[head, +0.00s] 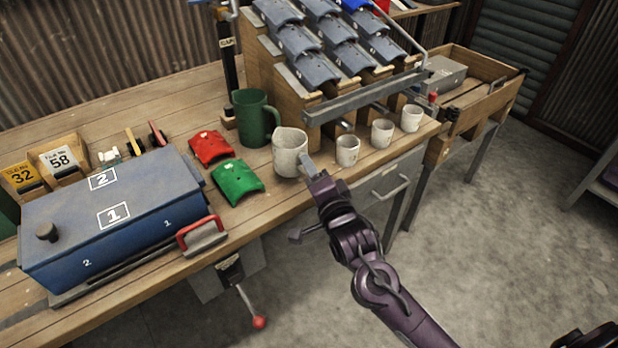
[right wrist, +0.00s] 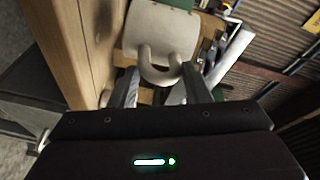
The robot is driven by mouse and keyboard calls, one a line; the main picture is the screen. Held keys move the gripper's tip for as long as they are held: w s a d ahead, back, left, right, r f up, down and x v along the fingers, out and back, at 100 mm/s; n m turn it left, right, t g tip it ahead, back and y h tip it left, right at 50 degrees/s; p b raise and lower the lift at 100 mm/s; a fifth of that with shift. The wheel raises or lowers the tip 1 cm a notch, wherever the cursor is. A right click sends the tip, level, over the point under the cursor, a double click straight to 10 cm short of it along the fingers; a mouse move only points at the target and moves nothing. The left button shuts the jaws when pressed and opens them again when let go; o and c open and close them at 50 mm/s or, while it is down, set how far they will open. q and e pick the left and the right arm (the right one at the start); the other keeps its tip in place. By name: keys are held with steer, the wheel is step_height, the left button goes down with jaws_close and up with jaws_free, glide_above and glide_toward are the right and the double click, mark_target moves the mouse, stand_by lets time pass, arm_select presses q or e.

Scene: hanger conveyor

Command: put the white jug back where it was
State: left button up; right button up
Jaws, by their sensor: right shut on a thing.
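The white jug (head: 288,152) is upright at the front part of the wooden bench, between the green mug (head: 255,117) and a row of small white cups. My right gripper (head: 308,168) reaches it from the front right and is shut on its handle. In the right wrist view the white jug (right wrist: 160,30) shows its handle between the two fingers of my right gripper (right wrist: 162,88). I cannot tell whether its base touches the bench.
Several small white cups (head: 347,150) stand right of the jug, below the rack of grey curved tiles (head: 322,40). A red tile (head: 210,147) and a green tile (head: 237,180) lie left of it. A blue box (head: 115,215) fills the bench's left.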

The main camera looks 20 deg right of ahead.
steer(key=shift+w+a, duration=0.1)
steer(key=shift+w, duration=0.9)
step_height(320, 180, down, 4)
steer(key=shift+r, duration=0.25)
steer(key=shift+f, duration=0.15)
steer(key=o, duration=1.4)
arm_select(q)
steer(key=shift+w+r, duration=0.1)
steer(key=shift+r, duration=0.05)
